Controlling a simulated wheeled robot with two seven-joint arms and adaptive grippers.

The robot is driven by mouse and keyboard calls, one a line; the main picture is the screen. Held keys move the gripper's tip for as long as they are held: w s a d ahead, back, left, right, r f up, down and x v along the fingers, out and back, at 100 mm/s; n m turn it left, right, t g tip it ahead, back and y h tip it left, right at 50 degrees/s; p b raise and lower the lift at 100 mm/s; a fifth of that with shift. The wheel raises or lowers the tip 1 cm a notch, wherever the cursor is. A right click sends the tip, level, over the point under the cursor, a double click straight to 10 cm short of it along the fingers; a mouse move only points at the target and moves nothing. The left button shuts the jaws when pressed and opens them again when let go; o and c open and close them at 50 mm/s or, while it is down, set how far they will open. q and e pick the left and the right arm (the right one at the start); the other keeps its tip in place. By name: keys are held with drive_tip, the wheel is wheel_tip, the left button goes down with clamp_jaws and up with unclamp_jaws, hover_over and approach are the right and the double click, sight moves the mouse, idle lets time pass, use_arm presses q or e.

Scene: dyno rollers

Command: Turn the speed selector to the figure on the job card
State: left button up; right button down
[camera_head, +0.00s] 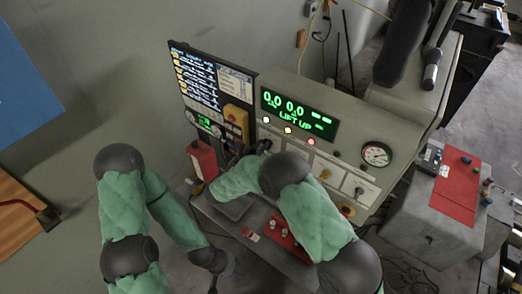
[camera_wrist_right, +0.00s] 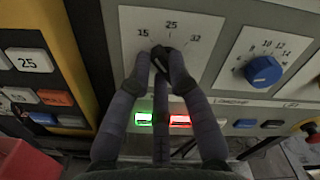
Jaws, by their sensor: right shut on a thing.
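In the right wrist view the speed selector's white plate (camera_wrist_right: 200,35) carries the figures 15, 25 and 32. A dark knob (camera_wrist_right: 160,50) sits below the figures, mostly hidden between my fingertips. I cannot tell which figure it points to. My right gripper (camera_wrist_right: 161,66) is shut on this knob. In the head view the right arm covers most of the selector area. A white card (camera_head: 235,86) hangs by the screen, its print too small to read; I cannot tell if it is the job card. My left gripper (camera_head: 214,272) hangs low, away from the panel, its jaws unclear.
A blue knob (camera_wrist_right: 263,70) sits on a plate to the right. Below the selector are lit green (camera_wrist_right: 144,119) and red (camera_wrist_right: 180,120) buttons. A yellow-edged button panel (camera_wrist_right: 35,60) stands close on the left. A green display (camera_head: 298,112) reads "LIFT UP".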

drive_tip(key=shift+s+d+r+m+b, duration=0.1)
drive_tip(key=shift+m+b, duration=2.65)
drive_tip(key=shift+b, duration=0.65)
drive_tip(key=shift+s+d+r+m+b, duration=0.1)
drive_tip(key=shift+d+m+b, duration=0.05)
drive_tip(key=shift+m+b, duration=2.95)
drive_tip(key=shift+s+d+r+m+b, duration=0.1)
drive_tip(key=shift+m+b, duration=2.35)
drive_tip(key=shift+b, duration=1.25)
drive_tip(key=c, duration=1.1)
unclamp_jaws()
drive_tip(key=shift+c, duration=0.2)
drive_tip(key=v, duration=1.2)
drive_tip(key=shift+f, duration=0.1)
